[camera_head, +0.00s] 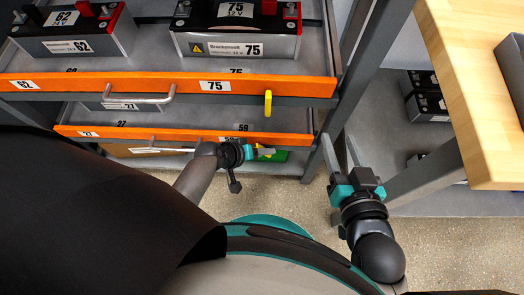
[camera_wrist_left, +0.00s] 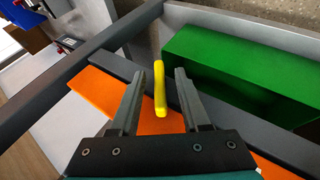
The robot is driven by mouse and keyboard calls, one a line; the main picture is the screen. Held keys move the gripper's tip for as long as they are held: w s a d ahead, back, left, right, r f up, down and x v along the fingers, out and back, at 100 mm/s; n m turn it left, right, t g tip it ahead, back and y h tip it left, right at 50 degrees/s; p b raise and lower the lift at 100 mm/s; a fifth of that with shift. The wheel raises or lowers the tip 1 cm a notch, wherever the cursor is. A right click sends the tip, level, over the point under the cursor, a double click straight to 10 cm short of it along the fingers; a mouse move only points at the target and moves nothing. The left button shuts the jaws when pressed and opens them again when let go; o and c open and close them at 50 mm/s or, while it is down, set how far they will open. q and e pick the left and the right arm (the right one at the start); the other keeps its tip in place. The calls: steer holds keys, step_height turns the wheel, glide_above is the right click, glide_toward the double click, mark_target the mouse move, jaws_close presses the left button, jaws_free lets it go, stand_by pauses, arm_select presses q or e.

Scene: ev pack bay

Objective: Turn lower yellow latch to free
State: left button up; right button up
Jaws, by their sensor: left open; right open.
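The lower yellow latch (camera_wrist_left: 160,90) shows in the left wrist view as a slim bar beside the orange drawer front (camera_wrist_left: 105,95). My left gripper (camera_wrist_left: 160,72) is open, with one finger on each side of the latch and a visible gap to both. In the head view my left gripper (camera_head: 256,151) is low at the lower orange drawer front (camera_head: 180,134), and the latch is mostly hidden there. An upper yellow latch (camera_head: 268,103) hangs upright on the upper orange front (camera_head: 130,85). My right gripper (camera_head: 341,150) is open and empty, right of the rack.
Batteries marked 62 (camera_head: 75,38) and 75 (camera_head: 238,38) stand on the upper drawer. A green box (camera_wrist_left: 245,75) lies right of the latch in the wrist view. A grey rack post (camera_head: 352,70) and wooden table (camera_head: 470,80) stand to the right.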

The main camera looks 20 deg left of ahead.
arm_select(q)
jaws_close()
stand_by(0.4)
steer(key=shift+a+f+h+b, duration=0.15)
steer(key=shift+h+b, duration=0.25)
steer(key=shift+b, duration=0.1)
steer(key=shift+s+a+f+n+t+h+b, duration=0.1)
steer(key=shift+n+t+h+b, duration=0.25)
steer(key=shift+h, duration=0.25)
steer(key=shift+t+h, duration=0.35)
steer(key=shift+h, duration=0.35)
steer(key=shift+a+f+n+t+h, duration=0.15)
steer(key=shift+n+t+h, duration=0.2)
steer(key=shift+h, duration=0.25)
arm_select(e)
steer(key=shift+s+a+r+m+t+y, duration=0.25)
steer(key=shift+a+r+t, duration=0.2)
steer(key=shift+t, duration=0.3)
steer(key=shift+s+a+r+m+t+y, duration=0.15)
steer(key=shift+s+a+r+t+y, duration=0.3)
steer(key=shift+t, duration=0.3)
arm_select(q)
steer(key=shift+f+t+h, duration=0.1)
steer(key=shift+t+h, duration=0.25)
steer(key=shift+h, duration=0.55)
arm_select(e)
steer(key=shift+w+d, duration=0.1)
steer(key=shift+w, duration=0.05)
